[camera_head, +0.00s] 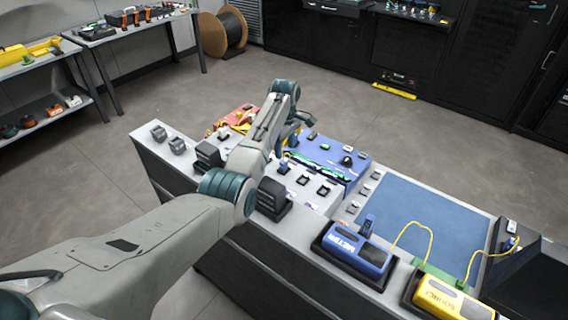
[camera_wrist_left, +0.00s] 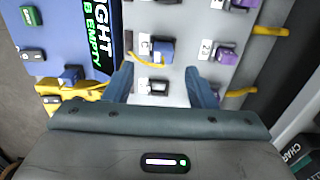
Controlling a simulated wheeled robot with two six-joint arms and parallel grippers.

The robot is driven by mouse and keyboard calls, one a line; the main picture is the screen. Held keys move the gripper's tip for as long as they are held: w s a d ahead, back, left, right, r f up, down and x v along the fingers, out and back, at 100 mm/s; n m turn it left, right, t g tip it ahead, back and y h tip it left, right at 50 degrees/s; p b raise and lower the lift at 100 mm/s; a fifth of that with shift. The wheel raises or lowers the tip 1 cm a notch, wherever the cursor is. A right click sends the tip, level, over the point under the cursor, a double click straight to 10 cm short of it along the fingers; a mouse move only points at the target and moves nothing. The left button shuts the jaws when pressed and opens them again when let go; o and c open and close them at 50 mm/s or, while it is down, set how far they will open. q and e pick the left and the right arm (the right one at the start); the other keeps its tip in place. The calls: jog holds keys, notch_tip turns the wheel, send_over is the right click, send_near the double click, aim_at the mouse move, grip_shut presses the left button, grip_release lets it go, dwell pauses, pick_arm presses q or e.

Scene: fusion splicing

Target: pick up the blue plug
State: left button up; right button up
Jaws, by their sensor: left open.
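In the left wrist view a blue plug (camera_wrist_left: 163,50) with a yellow lead sits at a small labelled holder on the pale panel. My left gripper (camera_wrist_left: 158,70) is open, with one finger to each side just below this plug in the picture; I see nothing between the fingers but the panel and a dark, empty-looking holder (camera_wrist_left: 156,88). A second small blue piece (camera_wrist_left: 71,75) lies farther left by a yellow part. In the head view my left gripper (camera_head: 291,138) is over the bench, partly hidden by its wrist, with a blue plug (camera_head: 283,166) just below it. My right gripper is not in view.
Purple plugs (camera_wrist_left: 226,55) stand on the panel to the right. A blue tray (camera_head: 345,158) lies at the bench's back. A blue meter (camera_head: 357,252) and a yellow device (camera_head: 448,298) stand at the front right. The blue mat (camera_head: 425,225) is mostly clear.

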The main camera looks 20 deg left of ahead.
aim_at(284, 161)
pick_arm(q)
jog(key=shift+s+f, duration=0.15)
jog(key=shift+f, duration=0.55)
notch_tip(284, 161, down, 4)
jog(key=shift+a+f+p, duration=0.1)
jog(key=shift+f+p, duration=0.15)
jog(key=shift+p, duration=0.8)
jog(key=shift+f, duration=0.4)
jog(key=c, duration=0.9)
jog(key=shift+c, duration=0.8)
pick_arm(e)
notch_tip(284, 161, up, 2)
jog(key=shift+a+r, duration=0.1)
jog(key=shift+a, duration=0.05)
